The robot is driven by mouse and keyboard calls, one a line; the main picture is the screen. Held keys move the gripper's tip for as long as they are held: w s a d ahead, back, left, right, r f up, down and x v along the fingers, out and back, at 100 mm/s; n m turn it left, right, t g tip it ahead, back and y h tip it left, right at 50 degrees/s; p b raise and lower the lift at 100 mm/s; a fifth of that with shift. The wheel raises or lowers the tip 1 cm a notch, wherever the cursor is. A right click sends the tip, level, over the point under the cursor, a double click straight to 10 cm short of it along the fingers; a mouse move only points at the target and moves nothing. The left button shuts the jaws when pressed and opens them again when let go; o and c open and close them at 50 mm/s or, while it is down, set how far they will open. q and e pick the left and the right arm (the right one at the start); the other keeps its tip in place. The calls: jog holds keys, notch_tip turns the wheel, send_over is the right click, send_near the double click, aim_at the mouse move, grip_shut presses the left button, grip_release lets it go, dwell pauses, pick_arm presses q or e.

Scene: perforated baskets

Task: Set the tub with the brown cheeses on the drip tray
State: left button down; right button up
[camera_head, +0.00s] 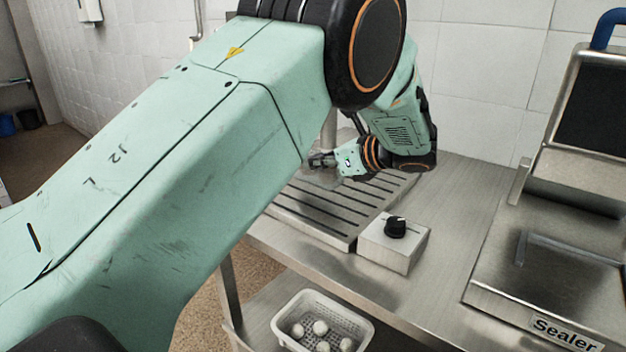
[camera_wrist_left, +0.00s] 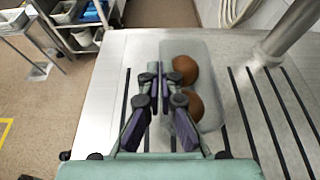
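The clear tub (camera_wrist_left: 208,104) holds two round brown cheeses (camera_wrist_left: 186,70) and sits over the slotted drip tray (camera_wrist_left: 273,128) in the left wrist view. In the head view the tub (camera_head: 322,180) is a faint see-through shape over the tray (camera_head: 318,220), partly behind my arm. My left gripper (camera_wrist_left: 157,80) has its fingers close together on the tub's near side wall. It also shows in the head view (camera_head: 318,160), small and partly covered by my arm. I cannot tell whether the tub's base touches the tray. My right gripper is not in view.
A control box with a black knob (camera_head: 395,228) stands beside the tray. A sealer (camera_head: 540,270) is at the right. A white perforated basket with white balls (camera_head: 322,325) is on the lower shelf. A metal post (camera_wrist_left: 290,35) rises close to the tub.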

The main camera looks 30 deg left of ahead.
aim_at(315, 173)
pick_arm(q)
jog(key=f, duration=0.3)
jog(key=shift+d+f+b, duration=0.1)
jog(key=shift+d+b, duration=0.15)
jog(key=shift+b, duration=0.15)
jog(key=shift+a, duration=0.15)
jog(key=c, duration=2.1)
grip_release()
jog(key=shift+s+f, duration=0.1)
jog(key=shift+f, duration=0.05)
jog(key=shift+o, duration=1)
jog(key=o, duration=0.4)
jog(key=shift+r, duration=0.2)
